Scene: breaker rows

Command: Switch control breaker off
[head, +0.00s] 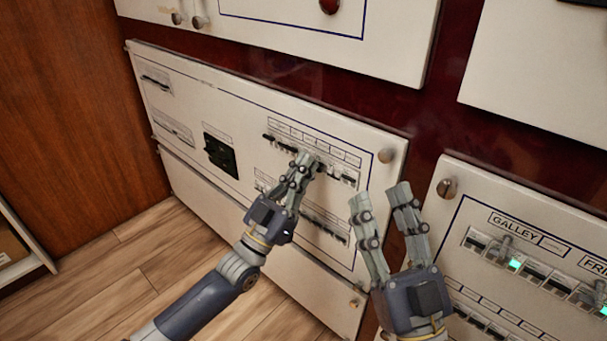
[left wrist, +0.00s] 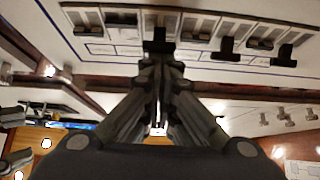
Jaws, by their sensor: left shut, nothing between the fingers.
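The white breaker panel (head: 180,85) carries an upper row of small breakers (head: 344,180) under a line of labels too small to read, so I cannot tell which is the control breaker. My left gripper (head: 308,160) is shut and empty, its fingertips at the middle of this upper row and hiding part of it. In the left wrist view the shut fingertips (left wrist: 160,58) are at or very close to a black breaker lever (left wrist: 158,42); contact is unclear. Other black levers (left wrist: 228,46) stand beside it. My right gripper (head: 379,198) is open and empty, in front of the panel's right edge.
A lower breaker row (head: 325,225) lies below, partly behind my left gripper. A black switch (head: 220,155) sits left on the panel. A GALLEY panel (head: 480,195) with green-lit switches stands right. A wooden wall (head: 65,90) closes the left side.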

